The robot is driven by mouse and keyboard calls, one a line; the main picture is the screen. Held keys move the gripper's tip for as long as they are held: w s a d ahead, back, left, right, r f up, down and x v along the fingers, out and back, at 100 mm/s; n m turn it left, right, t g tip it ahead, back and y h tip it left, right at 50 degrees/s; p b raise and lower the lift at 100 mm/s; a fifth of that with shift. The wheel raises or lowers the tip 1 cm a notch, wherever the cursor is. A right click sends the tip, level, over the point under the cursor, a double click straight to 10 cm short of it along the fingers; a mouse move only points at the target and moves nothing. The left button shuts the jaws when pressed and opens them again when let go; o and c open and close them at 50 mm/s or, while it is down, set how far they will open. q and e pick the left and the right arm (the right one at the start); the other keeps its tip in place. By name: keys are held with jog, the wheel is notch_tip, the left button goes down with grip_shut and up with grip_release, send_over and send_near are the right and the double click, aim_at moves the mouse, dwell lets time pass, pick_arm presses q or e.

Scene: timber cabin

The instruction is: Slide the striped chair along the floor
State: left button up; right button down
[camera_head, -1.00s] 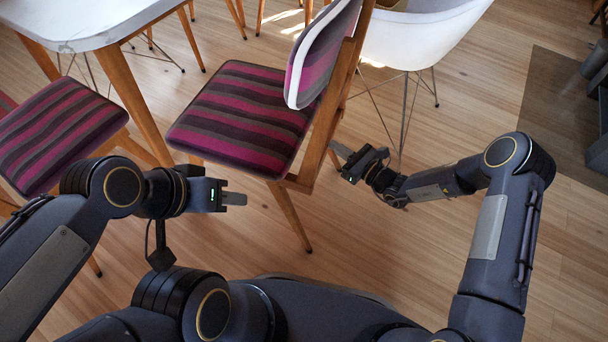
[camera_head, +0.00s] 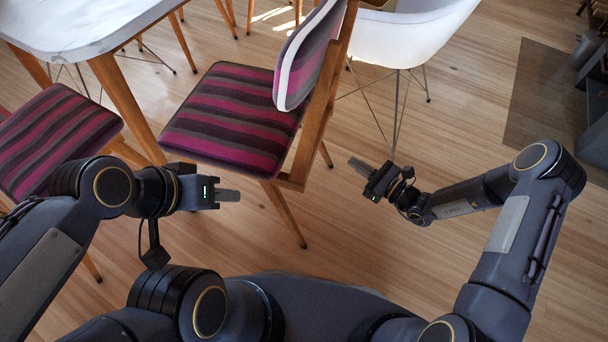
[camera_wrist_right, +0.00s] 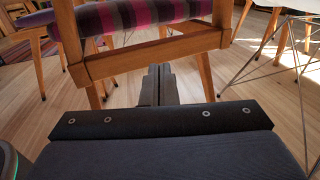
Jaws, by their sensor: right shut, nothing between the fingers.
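The striped chair (camera_head: 232,117) has a magenta, black and grey seat, a padded back and a wooden frame. It stands upright on the floor in the middle of the head view. In the right wrist view its rear crossbar (camera_wrist_right: 150,55) and legs are straight ahead. My right gripper (camera_head: 357,165) is to the right of the chair, apart from it, shut and empty; its fingers (camera_wrist_right: 158,84) point at the crossbar. My left gripper (camera_head: 228,195) is in front of the seat, with its fingers looking closed together in the head view.
A second striped chair (camera_head: 55,140) stands at the left. A white-topped table (camera_head: 85,30) is at the upper left. A white shell chair (camera_head: 412,38) with wire legs stands behind right. Bare wooden floor (camera_head: 340,250) lies between my arms.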

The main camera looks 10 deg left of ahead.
jog(key=s+d+r+n+g, duration=0.1)
jog(key=s+r+n+g, duration=0.1)
jog(key=s+r+n, duration=0.3)
jog(key=s+d+r+n+g+h, duration=0.1)
jog(key=d+r+n+g, duration=0.2)
jog(key=r, duration=0.5)
jog(key=s+r+n+g, duration=0.2)
jog(key=s+r+n, duration=0.2)
jog(key=r+n, duration=0.15)
jog(key=s+d+r+n+t+h, duration=0.2)
jog(key=s+d+r+n+h, duration=0.15)
jog(key=s+d+h, duration=0.45)
jog(key=s+d+r+n+t+h, duration=0.25)
jog(key=s+d+n, duration=0.25)
jog(key=s, duration=0.5)
notch_tip(320, 180, up, 33)
jog(key=p, duration=3.3)
jog(key=shift+g, duration=0.35)
